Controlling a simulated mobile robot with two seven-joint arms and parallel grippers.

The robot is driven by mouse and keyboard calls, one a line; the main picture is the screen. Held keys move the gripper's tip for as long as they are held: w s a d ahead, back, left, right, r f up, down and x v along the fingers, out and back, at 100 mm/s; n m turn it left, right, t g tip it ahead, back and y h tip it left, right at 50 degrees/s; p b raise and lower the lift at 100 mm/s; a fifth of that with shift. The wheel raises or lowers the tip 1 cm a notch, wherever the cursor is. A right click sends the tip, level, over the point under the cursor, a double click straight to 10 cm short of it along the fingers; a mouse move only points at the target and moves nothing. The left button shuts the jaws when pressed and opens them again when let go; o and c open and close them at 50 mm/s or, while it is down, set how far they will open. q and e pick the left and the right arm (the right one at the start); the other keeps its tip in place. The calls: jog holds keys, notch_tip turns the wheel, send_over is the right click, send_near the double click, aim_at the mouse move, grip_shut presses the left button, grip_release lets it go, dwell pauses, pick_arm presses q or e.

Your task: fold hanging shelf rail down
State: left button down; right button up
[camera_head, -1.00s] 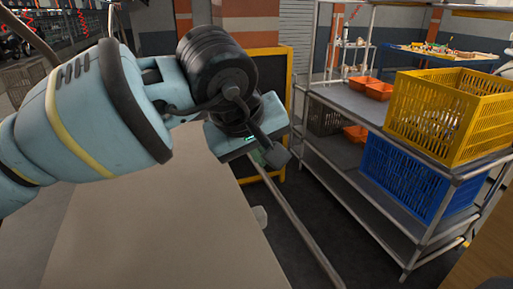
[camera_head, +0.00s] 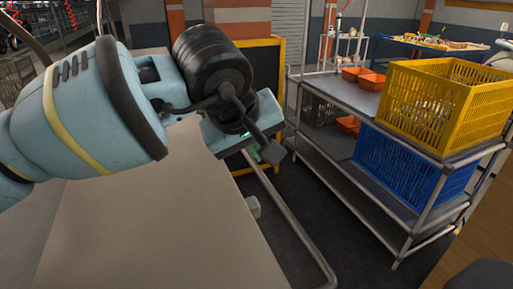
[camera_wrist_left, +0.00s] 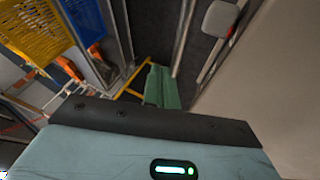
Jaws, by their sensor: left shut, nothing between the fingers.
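A thin grey metal rail (camera_head: 296,222) runs along the right side of a large beige panel (camera_head: 165,215), slanting down to a bent end at the bottom. In the left wrist view a metal rail (camera_wrist_left: 216,56) runs beside the beige surface (camera_wrist_left: 272,75), with a pale bracket (camera_wrist_left: 220,18) near its top. My left gripper (camera_head: 274,154) is over the rail's far end in the head view, its green fingers partly hidden by the wrist. The closed, empty fingers (camera_wrist_left: 160,86) show apart from the rail in the wrist view. My right gripper is not in view.
A metal shelf cart (camera_head: 340,94) stands at right with a yellow crate (camera_head: 440,105), a blue crate (camera_head: 400,170) and orange bins (camera_head: 370,80). Dark floor (camera_head: 335,215) lies open between cart and rail. A yellow-framed black board (camera_head: 265,70) stands behind the gripper.

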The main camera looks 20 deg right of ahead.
pick_arm(q)
jog(key=v, duration=0.7)
jog(key=shift+a+r, duration=0.15)
jog(key=shift+r, duration=0.2)
jog(key=shift+s, duration=0.15)
